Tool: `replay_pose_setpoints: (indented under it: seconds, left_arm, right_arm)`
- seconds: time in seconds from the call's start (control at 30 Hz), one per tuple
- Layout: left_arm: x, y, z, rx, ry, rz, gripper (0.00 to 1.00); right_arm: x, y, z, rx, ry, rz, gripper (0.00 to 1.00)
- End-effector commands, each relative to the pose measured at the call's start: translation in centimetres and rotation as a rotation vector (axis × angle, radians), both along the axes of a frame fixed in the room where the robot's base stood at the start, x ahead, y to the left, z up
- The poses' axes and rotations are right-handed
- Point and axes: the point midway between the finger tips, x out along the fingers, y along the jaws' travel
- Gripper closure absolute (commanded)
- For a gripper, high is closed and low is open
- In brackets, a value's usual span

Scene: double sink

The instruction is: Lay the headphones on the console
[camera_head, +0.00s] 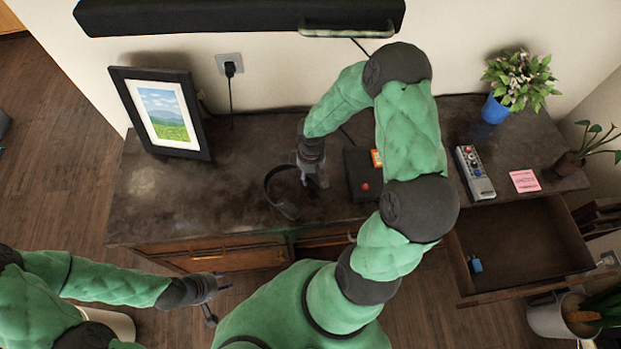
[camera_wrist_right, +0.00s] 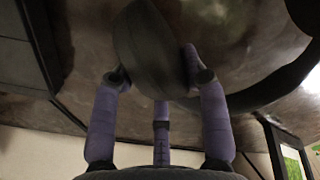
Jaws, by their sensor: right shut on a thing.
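The black headphones (camera_head: 270,186) are over the dark console top (camera_head: 225,185), left of its middle. Whether they touch the surface I cannot tell. My right gripper (camera_head: 313,180) is at their right side. In the right wrist view the fingers of my right gripper (camera_wrist_right: 160,80) are shut on one ear cup of the headphones (camera_wrist_right: 148,45), and the curved band runs off to the right. My left gripper (camera_head: 212,295) is empty, its fingers apart, in front of the console and below its top.
A picture frame (camera_head: 160,115) stands at the console's left. A black box (camera_head: 362,172), a remote (camera_head: 474,172), a pink note (camera_head: 524,181) and a blue-potted plant (camera_head: 495,109) are to the right. An open drawer (camera_head: 520,245) juts out at front right.

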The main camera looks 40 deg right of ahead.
Motion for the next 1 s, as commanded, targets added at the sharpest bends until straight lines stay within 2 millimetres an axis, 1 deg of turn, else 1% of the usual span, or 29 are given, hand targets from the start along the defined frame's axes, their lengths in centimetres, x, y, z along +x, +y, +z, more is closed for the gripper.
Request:
replay_pose_setpoints:
  seconds: [0.03,0.1,0.2,0.47,0.6,0.63,0.7,1.0]
  left_arm:
    - [0.0,0.0,-0.4,0.000,0.000,0.000,0.60]
    - [0.0,0.0,-0.7,0.000,0.000,0.000,0.60]
    - [0.0,0.0,-1.1,0.000,0.000,0.000,0.60]
    - [0.0,0.0,-1.0,0.000,0.000,0.000,0.60]
    - [0.0,0.0,-1.4,0.000,0.000,0.000,0.60]
    - [0.0,0.0,-1.3,0.000,0.000,0.000,0.60]
    - [0.0,0.0,-1.2,0.000,0.000,0.000,0.60]
    - [0.0,0.0,-1.2,0.000,0.000,0.000,0.60]
  right_arm:
    - [0.0,0.1,-0.9,0.001,0.002,0.001,0.96]
    - [-0.1,0.1,-2.0,0.002,0.003,0.000,0.96]
    - [-0.1,0.0,-3.0,0.002,0.002,0.000,0.96]
    - [0.0,0.0,-3.0,0.000,0.000,0.000,0.96]
    - [0.0,0.0,-3.4,0.000,0.000,0.000,0.96]
    - [-0.1,0.0,-3.3,0.001,0.000,0.000,0.47]
    - [-0.1,0.0,-3.3,0.001,0.000,0.000,0.31]
    - [-0.1,0.0,-3.2,0.001,0.000,0.000,0.31]
